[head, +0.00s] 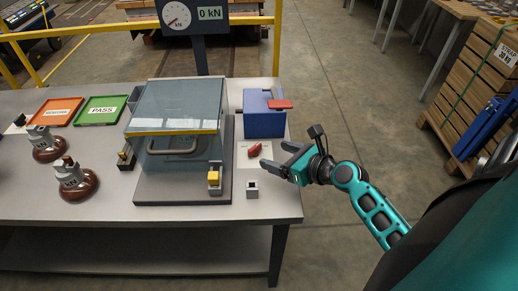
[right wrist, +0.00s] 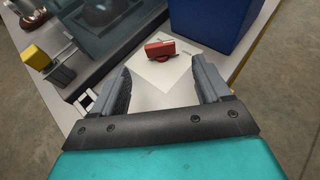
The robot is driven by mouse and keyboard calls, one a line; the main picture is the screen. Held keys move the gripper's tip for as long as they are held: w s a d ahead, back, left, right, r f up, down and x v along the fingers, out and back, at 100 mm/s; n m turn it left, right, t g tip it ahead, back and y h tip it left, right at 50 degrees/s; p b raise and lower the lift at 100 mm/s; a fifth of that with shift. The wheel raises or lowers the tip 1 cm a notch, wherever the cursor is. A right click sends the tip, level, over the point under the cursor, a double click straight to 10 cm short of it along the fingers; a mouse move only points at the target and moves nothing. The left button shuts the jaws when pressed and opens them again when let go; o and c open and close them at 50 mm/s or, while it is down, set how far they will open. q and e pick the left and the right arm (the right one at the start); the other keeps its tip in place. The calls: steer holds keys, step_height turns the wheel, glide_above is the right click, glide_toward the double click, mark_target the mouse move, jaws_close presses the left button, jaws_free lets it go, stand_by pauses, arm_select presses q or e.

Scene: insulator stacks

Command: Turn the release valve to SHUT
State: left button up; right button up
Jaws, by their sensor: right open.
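The release valve is a small red handle (head: 254,150) on a light plate (head: 243,160) on the table, in front of a blue box (head: 264,122). In the right wrist view the red handle (right wrist: 160,48) lies ahead of the fingers, near the top of the white plate (right wrist: 165,72). Marks beside it are too small to read. My right gripper (head: 276,163) is open and empty, just right of and nearer than the handle. In the right wrist view its fingers (right wrist: 166,90) are apart, with bare plate between them. My left gripper is not in view.
A clear-walled box (head: 180,105) stands left of the valve, with a yellow-topped block (head: 214,180) at its front. A small white-topped block (head: 252,188) stands near the table's front edge. Brown insulators (head: 75,185) and two trays, orange (head: 56,112) and green (head: 101,110), lie farther left.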

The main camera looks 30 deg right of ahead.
mark_target(258, 148)
steer(key=b+x, duration=0.1)
steer(key=x, duration=0.6)
steer(key=shift+w+a, duration=0.1)
steer(key=shift+w, duration=0.1)
steer(key=shift+c, duration=0.2)
steer(key=c, duration=1)
steer(key=shift+f+n+y+b, duration=0.2)
steer(key=shift+n+y+b, duration=0.5)
steer(key=shift+y+b, duration=0.1)
steer(key=shift+w+d+n+g+y+b, duration=0.1)
steer(key=shift+d+n+g+y+b, duration=0.1)
steer(key=shift+n+g+y+b, duration=0.3)
steer(key=shift+w+d+n+g+y+b, duration=0.15)
steer(key=shift+n+g+y+b, duration=0.15)
steer(key=shift+n+y, duration=0.35)
steer(key=n+g+y, duration=0.1)
steer(key=n+g+y+b, duration=0.1)
steer(key=n+y, duration=0.1)
steer(key=shift+d+r, duration=0.15)
steer(key=shift+w+d+n+g+y+b, duration=0.15)
steer(key=shift+n+g+y+b, duration=0.3)
steer(key=shift+n+g+y, duration=0.5)
steer(key=shift+n+g, duration=0.25)
steer(key=shift+n, duration=0.05)
